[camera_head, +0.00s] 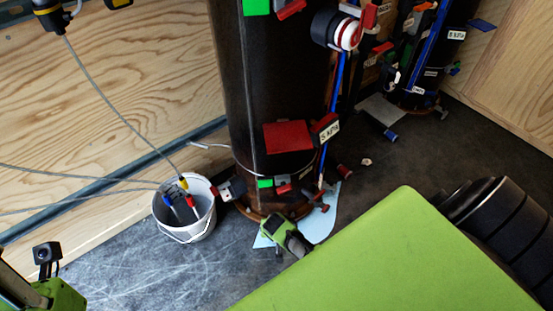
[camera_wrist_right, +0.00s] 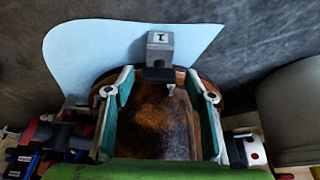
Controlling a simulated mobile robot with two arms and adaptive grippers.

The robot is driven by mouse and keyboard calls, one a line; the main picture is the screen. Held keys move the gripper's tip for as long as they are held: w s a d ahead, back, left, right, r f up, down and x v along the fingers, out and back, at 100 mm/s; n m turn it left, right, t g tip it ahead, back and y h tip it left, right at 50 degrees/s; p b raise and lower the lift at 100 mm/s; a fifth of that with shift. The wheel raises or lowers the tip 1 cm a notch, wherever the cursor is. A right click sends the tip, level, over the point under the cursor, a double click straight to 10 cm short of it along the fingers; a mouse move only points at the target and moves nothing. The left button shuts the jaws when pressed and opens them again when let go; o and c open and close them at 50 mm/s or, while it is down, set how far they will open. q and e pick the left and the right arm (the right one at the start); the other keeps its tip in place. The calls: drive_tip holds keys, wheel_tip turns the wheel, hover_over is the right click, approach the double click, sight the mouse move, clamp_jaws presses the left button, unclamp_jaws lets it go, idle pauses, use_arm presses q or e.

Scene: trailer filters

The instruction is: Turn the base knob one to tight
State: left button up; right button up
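The base knob one is a small grey block marked "1" (camera_wrist_right: 161,44) at the top middle of the right wrist view, in front of a light blue sheet (camera_wrist_right: 90,45). It stands at the brown round base (camera_wrist_right: 165,115) of the dark column (camera_head: 285,110). I cannot make out the knob in the head view. My right gripper (camera_wrist_right: 160,95) is open, its two teal-padded fingers wide apart with the knob beyond their gap, not held. In the head view its green body (camera_head: 285,236) is low by the base. Part of my left wrist (camera_head: 60,293) shows bottom left; its fingertips are unclear.
A white bucket (camera_head: 185,232) with cable ends stands left of the column. Cables run to it along the wooden wall (camera_head: 110,100). Red fittings (camera_head: 345,172) stick out at the column's right. A second dark column (camera_head: 425,60) stands behind.

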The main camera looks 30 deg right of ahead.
drive_tip(key=v, duration=1.2)
drive_tip(key=shift+d, duration=0.1)
idle(0.5)
